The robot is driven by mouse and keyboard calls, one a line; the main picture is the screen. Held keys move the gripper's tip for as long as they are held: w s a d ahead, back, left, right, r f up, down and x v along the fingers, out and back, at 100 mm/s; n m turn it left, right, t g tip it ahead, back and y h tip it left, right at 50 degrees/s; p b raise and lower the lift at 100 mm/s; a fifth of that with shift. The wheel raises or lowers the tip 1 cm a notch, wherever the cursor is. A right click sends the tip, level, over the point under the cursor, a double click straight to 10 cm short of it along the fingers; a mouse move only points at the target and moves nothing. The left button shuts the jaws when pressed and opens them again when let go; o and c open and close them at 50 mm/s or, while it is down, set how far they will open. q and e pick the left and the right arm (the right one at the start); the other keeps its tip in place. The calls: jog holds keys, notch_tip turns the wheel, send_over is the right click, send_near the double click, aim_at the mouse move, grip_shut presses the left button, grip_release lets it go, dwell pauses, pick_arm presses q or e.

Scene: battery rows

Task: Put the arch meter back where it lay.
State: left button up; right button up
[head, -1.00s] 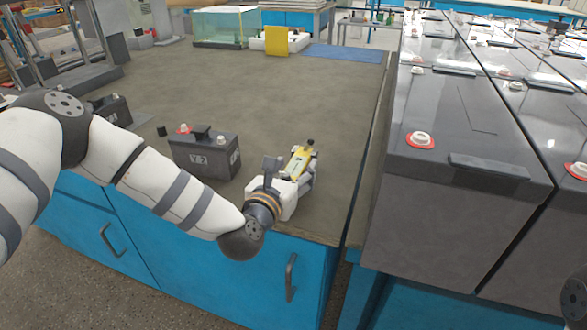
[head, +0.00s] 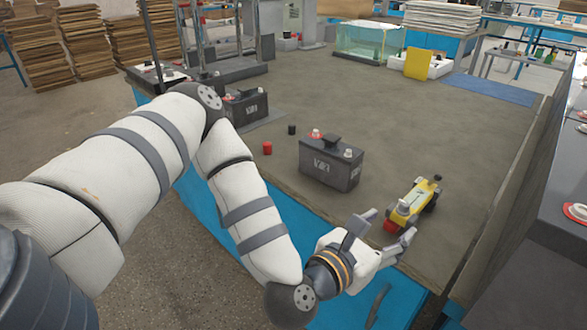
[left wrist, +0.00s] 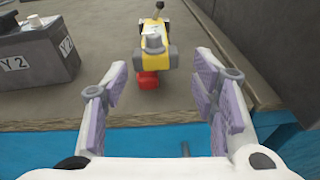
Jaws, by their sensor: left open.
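My left gripper (head: 392,223) is open and empty at the bench's front edge. Its fingers are spread to either side of the red end, just short of the meter's body. In the wrist view they appear clear of it. My right gripper is not in view.
A dark battery (head: 330,163) stands left of the meter, with another battery (head: 245,106) further left. A red cap (head: 267,148) and black cap (head: 292,130) lie between them. A blue mat (head: 490,89) lies at the back right. Large grey units (head: 530,220) border the right side.

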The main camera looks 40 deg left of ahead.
pick_arm(q)
jog(key=s+d+f+m+g+h, duration=0.25)
jog(key=s+f+m+g, duration=0.25)
jog(key=s+f+m, duration=0.45)
jog(key=s+d+f+m+g+h, duration=0.1)
jog(key=s+d+f+m+g, duration=0.3)
jog(key=s+f+m, duration=0.55)
jog(key=s+a+f+m+g+y, duration=0.1)
jog(key=s+a+m+g, duration=0.2)
jog(key=s, duration=0.5)
jog(key=s+a+f+m+g+y, duration=0.1)
jog(key=s+a+m+g+y, duration=0.1)
jog(key=s+a+m+g, duration=0.2)
jog(key=s+a+f+m+g+y, duration=0.1)
jog(key=s+a+m+g, duration=0.3)
jog(key=s+m, duration=0.4)
jog(key=s+a, duration=0.1)
jog(key=s, duration=0.4)
jog(key=shift+s+f+y, duration=0.15)
jog(key=shift+f+y, duration=0.1)
jog(key=shift+y, duration=0.1)
